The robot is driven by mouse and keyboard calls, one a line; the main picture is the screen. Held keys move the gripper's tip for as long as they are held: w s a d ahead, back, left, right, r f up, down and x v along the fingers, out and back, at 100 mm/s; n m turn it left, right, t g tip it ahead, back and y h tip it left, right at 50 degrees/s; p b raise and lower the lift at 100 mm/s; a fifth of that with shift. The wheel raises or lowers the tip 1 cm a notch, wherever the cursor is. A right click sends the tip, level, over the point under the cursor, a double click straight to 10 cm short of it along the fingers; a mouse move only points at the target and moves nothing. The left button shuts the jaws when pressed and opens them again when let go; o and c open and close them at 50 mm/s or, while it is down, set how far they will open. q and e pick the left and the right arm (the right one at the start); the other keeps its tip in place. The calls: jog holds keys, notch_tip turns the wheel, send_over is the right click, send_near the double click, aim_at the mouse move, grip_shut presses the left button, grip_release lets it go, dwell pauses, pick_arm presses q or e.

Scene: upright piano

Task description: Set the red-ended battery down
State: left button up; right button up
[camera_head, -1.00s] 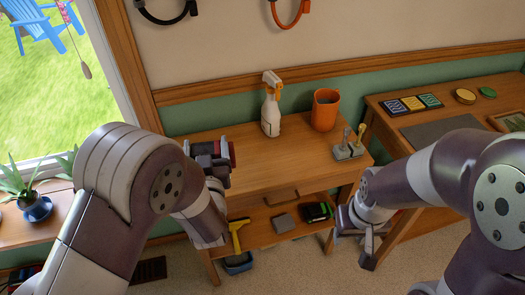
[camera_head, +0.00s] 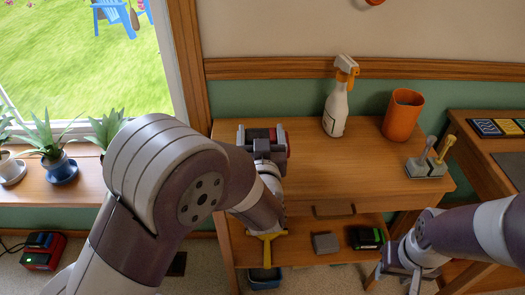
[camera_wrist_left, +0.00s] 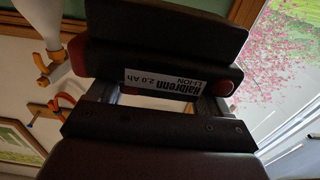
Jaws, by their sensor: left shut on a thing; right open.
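The red-ended battery (camera_head: 282,143) is dark, with a red end, over the left end of the wooden workbench top (camera_head: 340,175) in the head view. In the left wrist view the battery (camera_wrist_left: 160,62) fills the upper middle, black with red parts and a white "Halbrenn 2.0 Ah LI-ION" label. My left gripper (camera_head: 262,146) is shut on it; whether the battery touches the top cannot be told. My right gripper (camera_head: 408,272) is open and empty, low at the right, in front of the bench.
A spray bottle (camera_head: 337,105), an orange cup (camera_head: 403,115) and a grey block with levers (camera_head: 427,168) stand at the back and right of the top. A green-marked black item (camera_head: 365,238) lies on the lower shelf. A red device (camera_head: 43,250) with a green light sits on the left floor.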

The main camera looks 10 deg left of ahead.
pick_arm(q)
notch_tip(320, 180, down, 4)
jog(key=shift+r+b, duration=0.2)
jog(key=shift+b, duration=0.45)
jog(key=shift+f, duration=0.1)
jog(key=o, duration=1.3)
jog(key=shift+f, duration=0.1)
jog(key=shift+o, duration=0.2)
jog(key=shift+r, duration=0.25)
jog(key=p+v, duration=0.2)
jog(key=v, duration=1)
